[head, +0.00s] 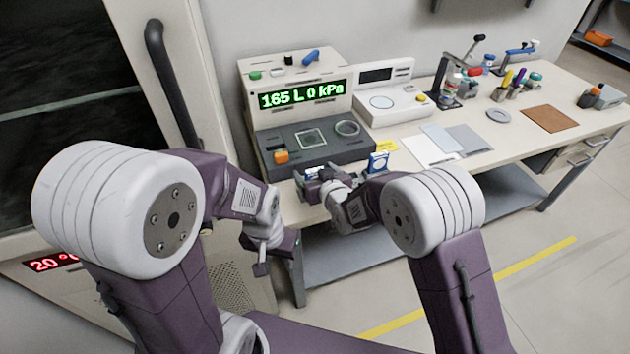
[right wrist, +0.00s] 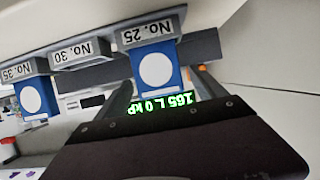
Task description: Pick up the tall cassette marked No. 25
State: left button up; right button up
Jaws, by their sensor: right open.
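In the right wrist view, a tall blue cassette (right wrist: 153,72) with a white disc stands at the grey label No. 25 (right wrist: 145,33). My right gripper (right wrist: 166,82) is open, with one finger on each side of this cassette in the picture. Whether the fingers touch it, I cannot tell. In the head view my right gripper (head: 318,180) is at the table's front edge, beside the dark console, and largely hides the cassette there. My left gripper (head: 263,262) hangs lower, in front of the table; its jaw opening is unclear.
Labels No. 30 (right wrist: 80,51) and No. 35 (right wrist: 22,69) stand beside No. 25. Another blue cassette (right wrist: 36,98) is at No. 35. The console (head: 270,142) with a green readout stands behind. Papers and tools lie further right on the table (head: 440,110).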

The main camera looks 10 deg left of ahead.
jog(key=shift+s, duration=0.1)
jog(key=c, duration=1.5)
jog(key=shift+r, duration=0.15)
jog(key=shift+r, duration=0.3)
jog(key=r, duration=0.2)
jog(key=d+r, duration=0.1)
jog(key=r, duration=0.1)
jog(key=shift+w+p, duration=0.2)
jog(key=shift+p, duration=0.1)
jog(key=w+d+r+p, duration=0.1)
jog(key=d+r, duration=0.5)
jog(key=d, duration=0.4)
jog(key=shift+w+d+p, duration=0.3)
jog(key=shift+w, duration=0.1)
